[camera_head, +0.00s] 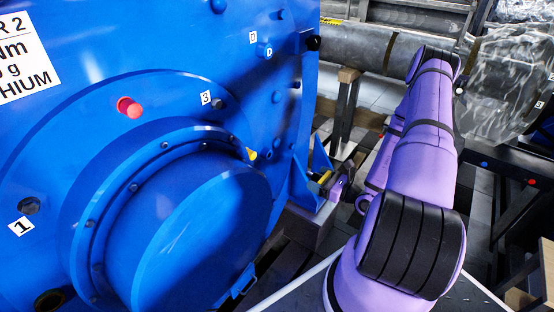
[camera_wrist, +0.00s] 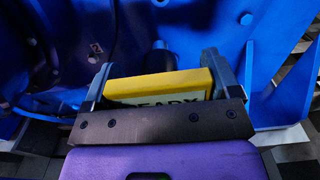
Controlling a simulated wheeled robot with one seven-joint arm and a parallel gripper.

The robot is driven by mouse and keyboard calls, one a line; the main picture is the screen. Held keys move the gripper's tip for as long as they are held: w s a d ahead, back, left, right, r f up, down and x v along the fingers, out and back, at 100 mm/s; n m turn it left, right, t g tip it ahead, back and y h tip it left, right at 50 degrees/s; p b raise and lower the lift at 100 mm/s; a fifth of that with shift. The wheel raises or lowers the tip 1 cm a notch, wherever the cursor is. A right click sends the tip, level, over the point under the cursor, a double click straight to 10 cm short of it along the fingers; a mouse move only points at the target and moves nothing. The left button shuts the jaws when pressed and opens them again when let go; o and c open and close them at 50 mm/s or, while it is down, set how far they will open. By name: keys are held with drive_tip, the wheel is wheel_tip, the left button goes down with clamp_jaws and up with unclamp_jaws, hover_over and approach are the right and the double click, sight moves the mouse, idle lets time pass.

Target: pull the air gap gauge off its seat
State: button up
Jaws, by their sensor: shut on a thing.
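The air gap gauge (camera_wrist: 158,86) appears as a yellow block with a pale, partly hidden lettered face in the wrist view. My gripper (camera_wrist: 156,68) is shut on it, with one dark finger at each end. The dark gripper body hides its lower part.
The blue motor housing (camera_head: 100,90) fills the left, with a red plug (camera_head: 129,107) and a round cover (camera_head: 200,235). A blue bracket (camera_head: 303,190) stands close to my gripper. A grey pipe (camera_head: 370,48) runs behind. Plastic-wrapped goods (camera_head: 508,85) stand at right.

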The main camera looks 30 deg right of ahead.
drive_tip(key=v, duration=0.9)
idle(0.3)
idle(0.4)
